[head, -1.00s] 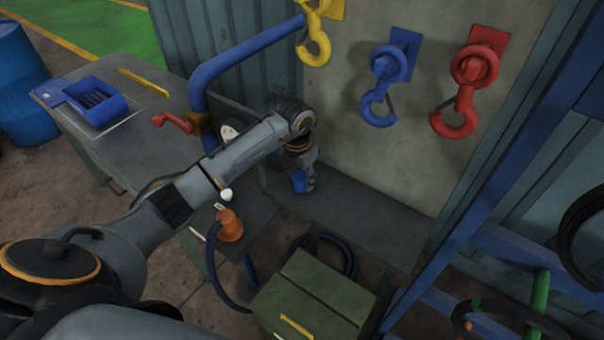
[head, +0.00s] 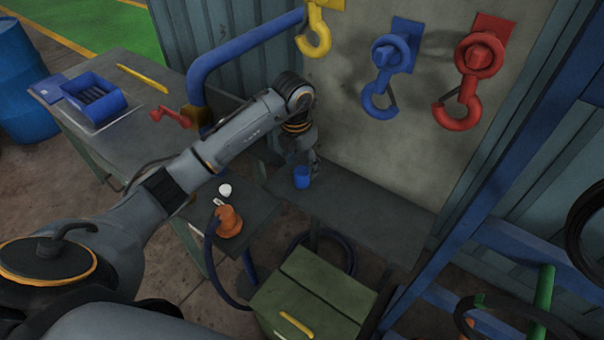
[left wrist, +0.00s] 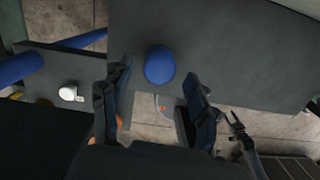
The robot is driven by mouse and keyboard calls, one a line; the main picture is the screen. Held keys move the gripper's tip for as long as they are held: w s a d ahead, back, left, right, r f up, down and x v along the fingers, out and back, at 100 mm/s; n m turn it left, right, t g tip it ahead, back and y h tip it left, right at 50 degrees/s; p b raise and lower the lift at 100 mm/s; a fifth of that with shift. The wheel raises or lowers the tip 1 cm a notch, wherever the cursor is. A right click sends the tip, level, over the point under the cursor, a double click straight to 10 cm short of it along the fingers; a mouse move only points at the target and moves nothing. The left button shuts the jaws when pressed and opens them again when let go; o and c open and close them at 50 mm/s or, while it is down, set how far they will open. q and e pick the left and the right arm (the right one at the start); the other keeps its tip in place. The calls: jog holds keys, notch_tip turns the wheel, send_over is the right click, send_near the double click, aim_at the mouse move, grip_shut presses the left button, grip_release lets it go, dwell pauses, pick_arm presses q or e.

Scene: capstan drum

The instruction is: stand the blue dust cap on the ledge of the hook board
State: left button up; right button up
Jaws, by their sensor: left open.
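The blue dust cap (head: 302,177) stands upright on the dark ledge (head: 375,215) at the foot of the hook board (head: 390,140). My left gripper (head: 315,168) is just behind and to the right of the cap in the head view, partly hidden by its wrist. In the left wrist view, the cap (left wrist: 160,65) sits on the ledge beyond the open fingers of the left gripper (left wrist: 157,80), with nothing held. A small forked grey part at the lower right of that view looks like my right gripper (left wrist: 240,132); its jaws are unclear.
Yellow (head: 314,35), blue (head: 383,70) and red (head: 470,75) hooks hang on the board above the ledge. An orange fitting (head: 229,221) and a white knob (head: 225,190) are left of the ledge. A green box (head: 312,297) stands below. The ledge right of the cap is clear.

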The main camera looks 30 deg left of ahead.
aim_at(299, 173)
pick_arm(q)
notch_tip(299, 173, up, 8)
jog(key=s+b, duration=0.1)
jog(key=b, duration=0.1)
